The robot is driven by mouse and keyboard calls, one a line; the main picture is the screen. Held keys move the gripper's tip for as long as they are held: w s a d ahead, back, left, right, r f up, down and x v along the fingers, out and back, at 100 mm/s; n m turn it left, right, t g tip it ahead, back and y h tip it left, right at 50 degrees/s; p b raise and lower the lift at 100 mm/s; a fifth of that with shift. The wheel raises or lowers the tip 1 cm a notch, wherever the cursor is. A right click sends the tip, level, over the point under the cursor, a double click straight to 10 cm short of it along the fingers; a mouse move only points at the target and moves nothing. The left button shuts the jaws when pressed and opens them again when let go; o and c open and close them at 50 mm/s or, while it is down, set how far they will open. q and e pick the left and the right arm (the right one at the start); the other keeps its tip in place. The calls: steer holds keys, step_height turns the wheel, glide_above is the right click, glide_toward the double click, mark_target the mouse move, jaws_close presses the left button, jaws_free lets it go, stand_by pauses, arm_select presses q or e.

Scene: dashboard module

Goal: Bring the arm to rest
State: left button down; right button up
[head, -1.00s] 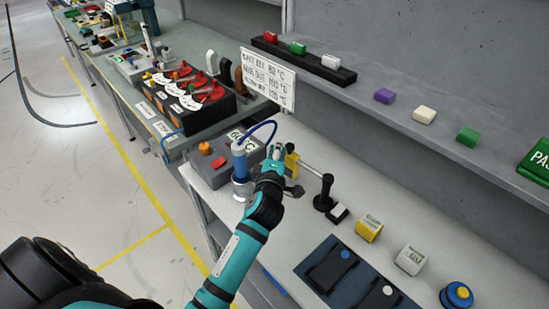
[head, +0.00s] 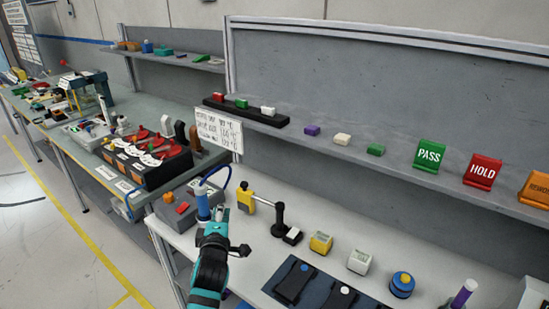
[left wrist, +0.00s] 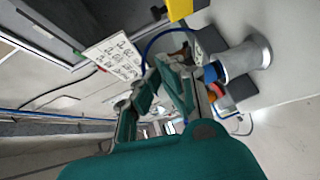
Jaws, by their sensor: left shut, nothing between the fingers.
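My left gripper (head: 222,213) is over the left part of the near bench, at the end of my teal and black arm. It is shut with nothing held, and also shows in the left wrist view (left wrist: 166,72). It appears close to a blue cylinder in a metal holder (head: 203,203), apart from any clear grip on it. In the wrist view the metal holder (left wrist: 245,60) lies to the right of the fingers. My right gripper is not in view.
A black stand with a yellow piece (head: 280,220) stands right of the gripper. A grey box with an orange button (head: 170,208) is to its left. Yellow (head: 321,242) and white (head: 359,261) blocks and a dark mat (head: 283,304) lie right. A shelf (head: 390,170) runs behind.

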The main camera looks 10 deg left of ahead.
arm_select(q)
steer(key=s+d+f+m+g+h, duration=0.2)
steer(key=s+f+m+g, duration=0.4)
steer(key=s+f+m, duration=0.6)
steer(key=s+d+f+m+g+h, duration=0.1)
steer(key=s+d+m+g, duration=0.15)
steer(key=s, duration=0.55)
steer(key=s+d+m+g+h, duration=0.15)
steer(key=s+m, duration=0.25)
steer(key=s, duration=0.4)
steer(key=s+d+f+m+g+h, duration=0.1)
steer(key=s+d+m+g, duration=0.2)
steer(key=s, duration=0.4)
step_height(320, 180, down, 29)
steer(key=s+b, duration=0.1)
steer(key=s, duration=0.1)
steer(key=s+a+f+m+g+b, duration=0.1)
steer(key=s+a+f, duration=0.2)
steer(key=s+f, duration=1.2)
steer(key=shift+s+f+g, duration=0.4)
steer(key=shift+s, duration=0.05)
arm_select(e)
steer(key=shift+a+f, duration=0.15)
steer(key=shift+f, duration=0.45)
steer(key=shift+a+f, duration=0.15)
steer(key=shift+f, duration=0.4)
